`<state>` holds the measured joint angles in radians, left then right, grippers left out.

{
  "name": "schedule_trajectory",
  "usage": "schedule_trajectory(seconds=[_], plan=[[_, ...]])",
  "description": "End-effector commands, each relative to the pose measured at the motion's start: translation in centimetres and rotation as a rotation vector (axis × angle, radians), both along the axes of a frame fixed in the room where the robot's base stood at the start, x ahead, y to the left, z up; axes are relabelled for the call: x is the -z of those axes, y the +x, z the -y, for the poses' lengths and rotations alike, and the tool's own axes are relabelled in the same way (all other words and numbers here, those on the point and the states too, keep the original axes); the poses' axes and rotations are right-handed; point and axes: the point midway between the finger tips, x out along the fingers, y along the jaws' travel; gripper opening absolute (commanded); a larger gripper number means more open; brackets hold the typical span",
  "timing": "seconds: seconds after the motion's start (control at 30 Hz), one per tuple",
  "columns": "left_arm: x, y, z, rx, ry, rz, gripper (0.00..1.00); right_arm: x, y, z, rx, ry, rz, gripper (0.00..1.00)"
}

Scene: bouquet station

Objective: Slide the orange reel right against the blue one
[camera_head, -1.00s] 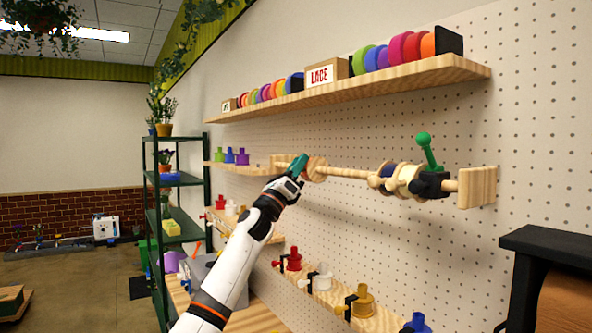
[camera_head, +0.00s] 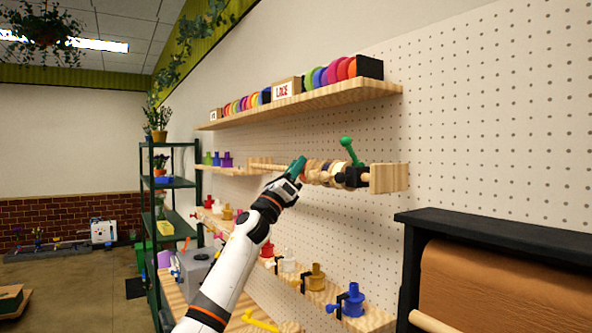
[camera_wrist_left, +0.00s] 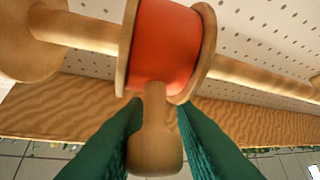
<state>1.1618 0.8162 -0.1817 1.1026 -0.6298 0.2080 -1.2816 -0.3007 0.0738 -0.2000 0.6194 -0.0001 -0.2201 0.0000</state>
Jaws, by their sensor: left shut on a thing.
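The orange reel (camera_wrist_left: 165,45) has pale wooden flanges and sits on a wooden rod; a wooden knob (camera_wrist_left: 155,150) sticks out from it. My left gripper (camera_wrist_left: 158,112) has its green fingers shut on this knob, one on each side. In the head view the left gripper (camera_head: 297,168) is at the rod, beside a cluster of wooden flanges (camera_head: 318,170). The blue reel cannot be made out clearly; the gap between the reels cannot be judged. My right gripper is not in view.
A black clamp with a green ball-tipped lever (camera_head: 348,150) stands near the rod's right wooden end block (camera_head: 389,178). A shelf of coloured rolls (camera_head: 330,97) runs above. A black-framed paper roll (camera_head: 500,285) is at right.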

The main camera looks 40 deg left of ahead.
Motion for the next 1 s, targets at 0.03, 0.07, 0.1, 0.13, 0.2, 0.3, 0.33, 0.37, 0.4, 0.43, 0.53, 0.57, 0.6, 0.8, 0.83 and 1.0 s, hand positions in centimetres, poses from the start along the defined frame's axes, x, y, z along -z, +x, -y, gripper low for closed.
schedule_trajectory(seconds=[0.03, 0.07, 0.1, 0.13, 0.2, 0.3, 0.33, 0.37, 0.4, 0.43, 0.53, 0.57, 0.6, 0.8, 0.83, 1.0], plan=[[-0.3, -0.1, 0.2, 0.008, -0.001, 0.007, 0.00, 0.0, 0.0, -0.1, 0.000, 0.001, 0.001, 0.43], [-0.3, -0.1, 0.2, 0.008, -0.001, 0.007, 0.00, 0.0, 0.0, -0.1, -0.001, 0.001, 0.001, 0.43], [-0.3, -0.1, 0.2, 0.008, -0.001, 0.007, 0.00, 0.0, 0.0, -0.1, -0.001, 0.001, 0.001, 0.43], [-0.3, -0.1, 0.2, 0.008, -0.001, 0.007, 0.00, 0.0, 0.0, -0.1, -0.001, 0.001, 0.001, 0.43], [-0.3, -0.1, 0.2, 0.008, -0.001, 0.007, 0.26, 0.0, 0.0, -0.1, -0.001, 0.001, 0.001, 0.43], [-0.2, -0.1, 0.1, 0.006, -0.001, 0.005, 0.42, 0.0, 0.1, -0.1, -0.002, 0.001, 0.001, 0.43], [-0.2, -0.1, 0.1, 0.006, -0.001, 0.005, 0.42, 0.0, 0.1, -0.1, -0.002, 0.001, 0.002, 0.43], [-0.2, -0.1, 0.1, 0.005, -0.001, 0.005, 0.42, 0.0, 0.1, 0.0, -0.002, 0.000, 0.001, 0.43], [-0.2, -0.1, 0.1, 0.005, -0.001, 0.004, 0.42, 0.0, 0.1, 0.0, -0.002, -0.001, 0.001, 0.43], [-0.2, -0.1, 0.1, 0.004, 0.000, 0.003, 0.42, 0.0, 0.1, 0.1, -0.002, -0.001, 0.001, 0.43], [-0.1, -0.1, 0.1, 0.003, 0.000, 0.002, 0.42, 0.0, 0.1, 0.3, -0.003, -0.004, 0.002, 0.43], [0.0, -0.1, 0.1, 0.002, -0.001, 0.002, 0.42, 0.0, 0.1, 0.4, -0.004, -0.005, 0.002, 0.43], [0.1, -0.1, 0.0, 0.002, 0.000, 0.002, 0.42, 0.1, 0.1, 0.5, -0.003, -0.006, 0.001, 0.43], [1.9, -1.7, 0.0, -0.001, 0.003, 0.001, 0.42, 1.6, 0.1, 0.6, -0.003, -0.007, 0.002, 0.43], [2.4, -2.0, 0.1, 0.000, 0.004, 0.000, 0.42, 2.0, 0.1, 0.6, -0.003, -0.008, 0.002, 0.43], [5.1, -4.9, 0.2, 0.002, 0.007, -0.001, 0.42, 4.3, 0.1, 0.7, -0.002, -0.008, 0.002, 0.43]])
